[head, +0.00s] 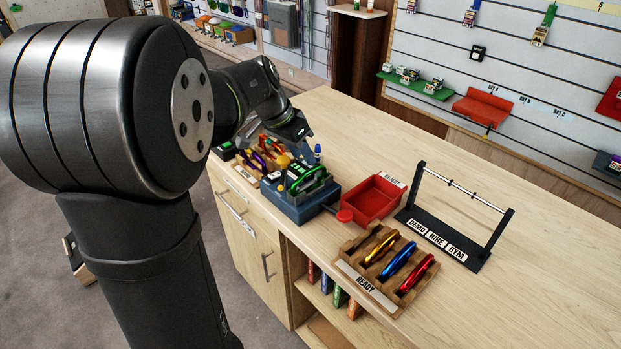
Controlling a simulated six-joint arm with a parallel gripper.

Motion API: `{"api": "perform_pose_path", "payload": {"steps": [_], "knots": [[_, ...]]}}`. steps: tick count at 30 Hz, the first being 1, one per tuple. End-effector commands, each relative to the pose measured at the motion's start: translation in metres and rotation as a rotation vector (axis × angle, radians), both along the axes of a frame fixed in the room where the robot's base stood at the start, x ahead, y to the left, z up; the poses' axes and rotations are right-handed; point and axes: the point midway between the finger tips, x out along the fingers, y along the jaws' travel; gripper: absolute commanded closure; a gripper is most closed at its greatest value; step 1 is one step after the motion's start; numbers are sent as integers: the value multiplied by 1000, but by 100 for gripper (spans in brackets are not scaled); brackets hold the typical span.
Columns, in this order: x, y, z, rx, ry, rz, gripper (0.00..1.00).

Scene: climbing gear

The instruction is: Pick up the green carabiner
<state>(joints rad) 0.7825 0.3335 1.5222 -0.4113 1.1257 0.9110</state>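The green carabiner (313,184) appears to be the bright green loop on top of the blue-grey fixture (301,211) near the counter's left edge. Black parts surround it, so its full outline is hard to make out. My gripper (297,151) is just behind and above the fixture, at the end of the dark arm reaching in from the left. Its fingertips are small and partly lost among the coloured things there. I cannot tell whether they are open or touch anything.
A red REJECT tray (373,199) stands right of the fixture. In front of it, the wooden READY rack (353,268) holds gold, blue and red carabiners. A black stand with a bar (464,240) is farther right. Another rack (246,175) with coloured carabiners lies behind the fixture. The counter's back right is clear.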

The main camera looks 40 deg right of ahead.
Motion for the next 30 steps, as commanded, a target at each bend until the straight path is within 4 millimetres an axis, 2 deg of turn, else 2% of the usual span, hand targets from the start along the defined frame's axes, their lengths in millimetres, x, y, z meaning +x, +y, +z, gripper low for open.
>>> {"api": "perform_pose_path", "payload": {"steps": [12,20,26,30], "knots": [[-3,-16,-48,2,1,0,64],[-3,-17,-50,1,0,1,64],[-3,-17,-50,1,0,1,99],[-3,-17,-50,1,0,1,100]]}}
